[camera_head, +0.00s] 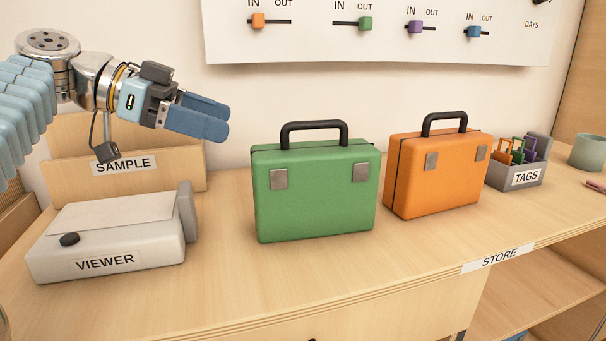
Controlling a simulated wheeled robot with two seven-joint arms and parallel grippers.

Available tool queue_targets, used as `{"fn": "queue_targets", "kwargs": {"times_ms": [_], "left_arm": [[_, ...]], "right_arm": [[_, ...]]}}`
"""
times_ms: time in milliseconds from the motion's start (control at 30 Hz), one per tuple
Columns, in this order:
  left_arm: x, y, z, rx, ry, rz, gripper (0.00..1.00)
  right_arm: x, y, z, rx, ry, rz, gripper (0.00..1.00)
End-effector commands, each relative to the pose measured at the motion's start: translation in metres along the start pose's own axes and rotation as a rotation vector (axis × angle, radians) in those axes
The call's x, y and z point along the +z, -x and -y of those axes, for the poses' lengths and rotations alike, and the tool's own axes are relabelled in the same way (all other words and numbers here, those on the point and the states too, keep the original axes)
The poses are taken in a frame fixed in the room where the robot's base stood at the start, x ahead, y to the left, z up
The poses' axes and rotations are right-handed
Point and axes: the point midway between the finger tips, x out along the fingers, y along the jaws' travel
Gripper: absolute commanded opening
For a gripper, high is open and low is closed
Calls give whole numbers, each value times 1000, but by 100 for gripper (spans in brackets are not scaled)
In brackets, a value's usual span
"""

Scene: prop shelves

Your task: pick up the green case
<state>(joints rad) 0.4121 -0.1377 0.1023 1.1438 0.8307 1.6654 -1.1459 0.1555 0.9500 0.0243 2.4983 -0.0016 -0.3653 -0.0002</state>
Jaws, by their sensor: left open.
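The green case (316,199) stands upright on the wooden counter, near the middle of the view. It has two grey clasps on its front and a black handle (314,126) raised on top. My left gripper (222,118) is to the left of the green case, at about the height of its handle in the picture. Its blue fingers point right and are empty. It is apart from the case. My right gripper is not in view.
An orange case (437,178) stands just right of the green one. A white viewer (110,238) and a wooden sample box (178,170) are at left. A grey tags box (519,172) and a green cup (588,152) are at right. Counter in front of the green case is clear.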

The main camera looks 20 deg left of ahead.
Motion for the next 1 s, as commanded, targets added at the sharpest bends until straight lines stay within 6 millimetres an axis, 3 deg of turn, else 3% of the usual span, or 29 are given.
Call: {"fn": "queue_targets", "kwargs": {"times_ms": [400, 567, 833, 1000], "left_arm": [[0, -75, -1, 3, 2, 1, 100], [-1, -87, -1, 2, 1, 1, 100], [-4, -127, -6, 2, 1, 2, 100], [-4, -136, -6, 0, 0, 1, 100]], "right_arm": [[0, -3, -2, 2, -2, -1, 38], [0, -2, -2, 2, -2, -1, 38], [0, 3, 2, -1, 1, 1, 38], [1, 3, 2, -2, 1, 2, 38]]}}
